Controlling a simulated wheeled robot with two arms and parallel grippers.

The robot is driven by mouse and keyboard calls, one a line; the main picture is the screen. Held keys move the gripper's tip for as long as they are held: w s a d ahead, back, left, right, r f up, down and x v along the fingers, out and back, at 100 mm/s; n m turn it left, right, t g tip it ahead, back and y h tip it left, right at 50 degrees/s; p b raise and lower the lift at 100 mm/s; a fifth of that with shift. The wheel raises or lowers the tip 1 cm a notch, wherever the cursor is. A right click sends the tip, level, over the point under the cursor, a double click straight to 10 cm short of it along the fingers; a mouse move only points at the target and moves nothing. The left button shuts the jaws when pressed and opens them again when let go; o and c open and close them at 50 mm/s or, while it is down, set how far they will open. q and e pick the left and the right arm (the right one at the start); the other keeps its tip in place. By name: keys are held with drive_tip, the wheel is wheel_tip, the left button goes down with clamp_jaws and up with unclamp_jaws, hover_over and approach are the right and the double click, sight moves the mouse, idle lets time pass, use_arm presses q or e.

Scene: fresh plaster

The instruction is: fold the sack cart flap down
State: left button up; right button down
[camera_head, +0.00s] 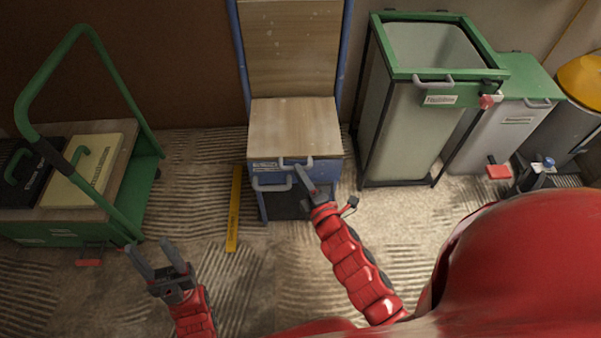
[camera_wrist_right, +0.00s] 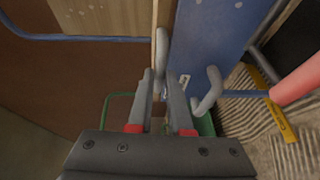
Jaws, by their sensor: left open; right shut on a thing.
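The sack cart (camera_head: 343,70) has a blue frame and a wooden back, and stands against the wall in the middle of the head view. Its wooden flap (camera_head: 292,122) sticks out toward me and looks roughly level. A grey handle (camera_head: 287,161) sits at the flap's front edge; it also shows in the right wrist view (camera_wrist_right: 161,45). My right gripper (camera_head: 302,168) is shut on this handle, its fingers partly hiding it. A second grey handle (camera_head: 268,187) is just below, on the blue front. My left gripper (camera_head: 152,245) is open and empty above the floor, lower left.
A green platform trolley (camera_head: 45,235) with boxes stands at the left. A green-framed bin (camera_head: 400,110) and a grey bin with a green lid (camera_head: 485,135) stand at the right. A yellow strip (camera_head: 235,215) lies on the floor left of the cart. Ribbed floor in front is mostly clear.

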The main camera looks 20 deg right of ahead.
drive_tip(key=shift+s+d+f+b, duration=0.15)
drive_tip(key=shift+f+b, duration=0.15)
drive_tip(key=shift+f, duration=0.75)
drive_tip(key=c, duration=0.8)
unclamp_jaws()
drive_tip(key=shift+f, duration=0.15)
drive_tip(key=shift+c, duration=0.2)
drive_tip(key=shift+r, duration=0.4)
